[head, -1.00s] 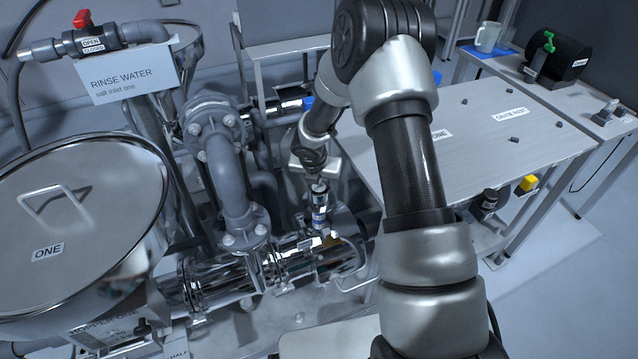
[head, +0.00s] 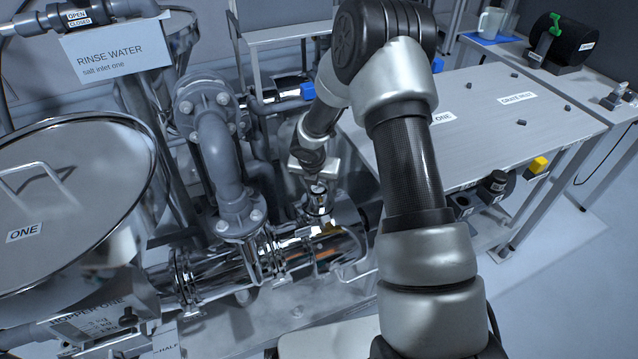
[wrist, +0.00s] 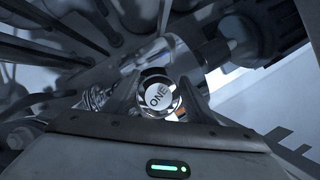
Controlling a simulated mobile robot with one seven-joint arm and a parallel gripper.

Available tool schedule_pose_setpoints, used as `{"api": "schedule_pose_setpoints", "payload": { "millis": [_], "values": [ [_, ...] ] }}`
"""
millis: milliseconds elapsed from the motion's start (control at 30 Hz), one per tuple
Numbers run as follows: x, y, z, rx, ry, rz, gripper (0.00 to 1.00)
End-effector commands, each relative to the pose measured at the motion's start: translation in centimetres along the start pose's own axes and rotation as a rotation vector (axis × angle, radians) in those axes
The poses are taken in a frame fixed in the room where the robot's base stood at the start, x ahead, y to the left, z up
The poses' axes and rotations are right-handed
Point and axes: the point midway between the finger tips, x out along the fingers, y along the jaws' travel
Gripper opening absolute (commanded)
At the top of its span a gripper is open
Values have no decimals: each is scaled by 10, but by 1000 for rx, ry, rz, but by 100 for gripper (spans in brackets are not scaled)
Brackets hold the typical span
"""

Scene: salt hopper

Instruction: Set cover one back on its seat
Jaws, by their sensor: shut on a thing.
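Cover one (wrist: 158,95) shows in the wrist view as a small shiny round piece with a white label reading ONE. It sits between the two fingers of my gripper (wrist: 160,97), which is shut on it. In the head view my gripper (head: 317,186) points down and holds the shiny cover (head: 319,200) at the polished metal pipe (head: 325,248), toward its right end. The seat is hidden beneath the cover and gripper. I cannot tell whether the cover touches it.
Hopper one (head: 70,185) with its large round lid stands at left. A grey flanged pipe (head: 217,160) rises left of my gripper. A metal table (head: 500,125) lies to the right, with small dark pieces on it. A blue-ended valve part (head: 307,91) is behind.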

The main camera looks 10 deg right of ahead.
Motion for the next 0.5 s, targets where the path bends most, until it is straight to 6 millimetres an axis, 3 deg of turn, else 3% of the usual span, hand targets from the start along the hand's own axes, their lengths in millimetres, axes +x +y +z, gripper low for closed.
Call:
{"api": "schedule_pose_setpoints", "payload": {
  "millis": [500],
  "values": [
    [4, 0, -1, 0, -1, 0, 18]
  ]
}}
